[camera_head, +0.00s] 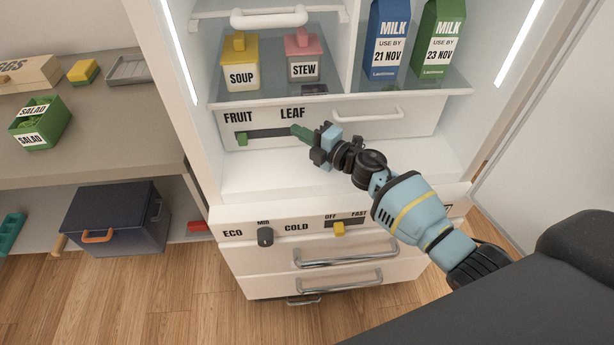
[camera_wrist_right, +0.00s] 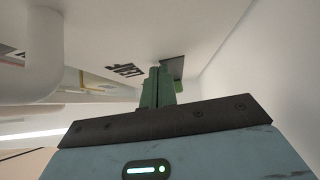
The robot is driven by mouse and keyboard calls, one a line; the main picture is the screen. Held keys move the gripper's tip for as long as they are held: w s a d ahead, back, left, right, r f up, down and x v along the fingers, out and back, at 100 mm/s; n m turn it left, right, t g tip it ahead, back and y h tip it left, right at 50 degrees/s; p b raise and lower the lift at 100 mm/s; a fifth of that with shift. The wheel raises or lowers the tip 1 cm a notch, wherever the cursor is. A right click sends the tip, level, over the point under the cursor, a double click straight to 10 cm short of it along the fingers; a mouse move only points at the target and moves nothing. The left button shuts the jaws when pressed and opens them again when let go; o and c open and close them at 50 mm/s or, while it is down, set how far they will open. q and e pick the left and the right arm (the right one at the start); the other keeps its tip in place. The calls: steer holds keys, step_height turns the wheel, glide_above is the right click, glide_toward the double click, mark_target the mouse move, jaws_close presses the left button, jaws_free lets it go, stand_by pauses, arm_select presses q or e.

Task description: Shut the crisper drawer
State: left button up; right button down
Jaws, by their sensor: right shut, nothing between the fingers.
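The crisper drawer (camera_head: 400,125) is the white front marked FRUIT and LEAF below the glass shelf in the fridge. Its front sits close under the shelf edge; I cannot tell whether a gap remains behind it. Its white handle (camera_head: 366,114) is on the right half, and it also shows large in the right wrist view (camera_wrist_right: 45,60). A green slider knob (camera_head: 241,138) sits at the FRUIT end of a dark slot. My right gripper (camera_head: 301,132) is shut and empty, its green fingers at the drawer front near the slot's LEAF end. My left gripper is not in view.
Above the drawer, a soup tub (camera_head: 240,65), a stew tub (camera_head: 304,58) and two milk cartons (camera_head: 389,40) stand on the glass shelf (camera_head: 340,88). Below are a control panel (camera_head: 300,228) and closed lower drawers (camera_head: 320,255). A counter (camera_head: 120,150) stands at left.

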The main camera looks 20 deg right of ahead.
steer(key=shift+w+d, duration=0.15)
steer(key=shift+w, duration=0.15)
steer(key=shift+r, duration=0.1)
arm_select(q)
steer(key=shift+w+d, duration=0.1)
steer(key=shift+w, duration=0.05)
arm_select(e)
steer(key=shift+w+d+r, duration=0.1)
steer(key=shift+r, duration=0.05)
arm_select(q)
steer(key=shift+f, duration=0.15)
arm_select(e)
steer(key=shift+r, duration=0.1)
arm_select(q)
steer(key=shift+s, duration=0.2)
